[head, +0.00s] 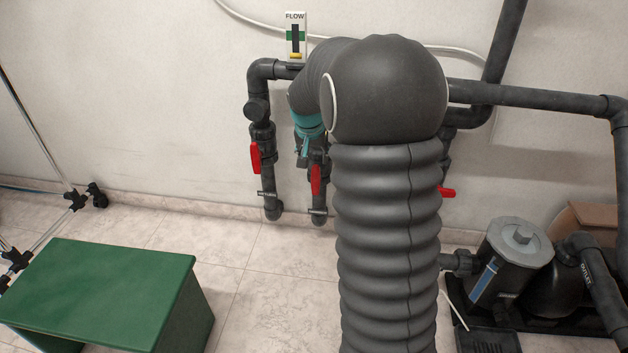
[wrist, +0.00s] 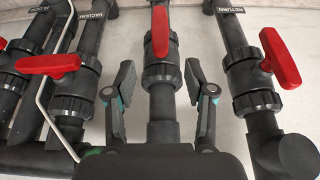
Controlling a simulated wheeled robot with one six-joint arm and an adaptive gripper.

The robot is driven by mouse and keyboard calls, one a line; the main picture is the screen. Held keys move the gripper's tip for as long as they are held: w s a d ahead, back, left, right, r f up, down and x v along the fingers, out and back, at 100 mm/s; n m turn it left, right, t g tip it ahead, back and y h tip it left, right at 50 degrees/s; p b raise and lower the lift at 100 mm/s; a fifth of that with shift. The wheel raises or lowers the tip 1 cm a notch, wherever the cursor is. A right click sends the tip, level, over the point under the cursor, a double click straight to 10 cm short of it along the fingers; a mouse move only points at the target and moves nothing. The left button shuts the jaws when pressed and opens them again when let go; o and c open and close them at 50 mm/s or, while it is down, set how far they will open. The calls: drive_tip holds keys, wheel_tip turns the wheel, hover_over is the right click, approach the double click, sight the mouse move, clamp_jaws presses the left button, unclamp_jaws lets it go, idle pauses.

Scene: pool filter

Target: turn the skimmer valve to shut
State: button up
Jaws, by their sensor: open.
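In the wrist view a red lever (wrist: 160,32) lies in line with its dark pipe, on the valve (wrist: 163,72) in the middle. No label shows on this pipe there, so I cannot read whether it is the skimmer valve. My gripper (wrist: 160,80) is open, with one finger on each side of this valve body and no clear contact. In the head view my gripper (head: 304,152) is partly hidden by my arm, near the red-handled valves. One red lever (head: 316,180) hangs along its pipe just below it; another red lever (head: 255,157) is to the left.
In the wrist view the VACUUM pipe's lever (wrist: 48,65) is at left, crosswise, and the RETURN pipe's lever (wrist: 279,58) is at right. A thin pale tube (wrist: 47,95) runs at left. A flow gauge (head: 295,37), pump (head: 512,262) and green bench (head: 105,290) stand around.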

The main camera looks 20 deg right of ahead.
sight(316, 179)
drive_tip(key=b+x, duration=0.1)
drive_tip(key=x, duration=1.2)
drive_tip(key=shift+f+b, duration=0.2)
drive_tip(key=shift+b, duration=0.2)
clamp_jaws()
